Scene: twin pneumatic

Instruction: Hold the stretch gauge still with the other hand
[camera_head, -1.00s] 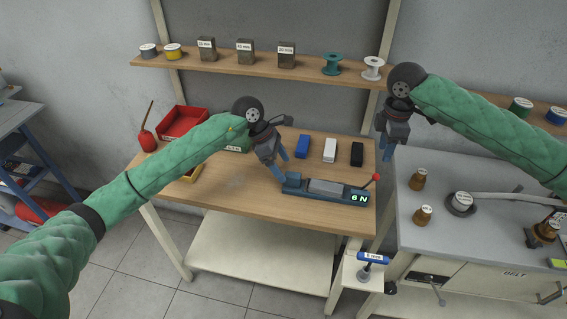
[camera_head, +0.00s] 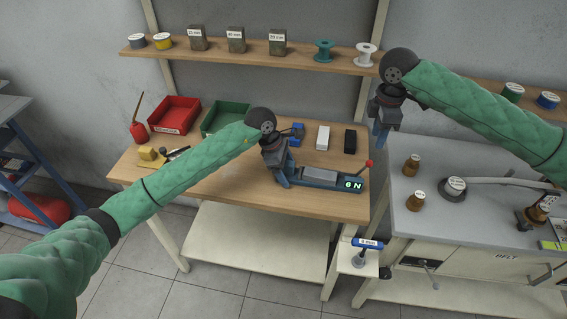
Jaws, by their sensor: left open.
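The stretch gauge (camera_head: 320,175) is a long dark blue device with a grey block on top, a green "6 N" display and a red-knobbed lever at its right end. It lies near the front edge of the wooden bench (camera_head: 225,190). My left gripper (camera_head: 284,176) is open at the gauge's left end, pointing down, with its fingers covering part of that end. I cannot tell whether they touch it. My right gripper (camera_head: 381,142) hangs in the air right of the bench, away from the gauge; its jaw gap is not clear.
Blue, white (camera_head: 322,137) and black (camera_head: 350,141) blocks lie behind the gauge. Red (camera_head: 174,115) and green (camera_head: 224,118) bins stand at the back left. A grey cabinet (camera_head: 450,190) with brown weights is at right. A blue-handled tool (camera_head: 368,242) stands below the bench's front right.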

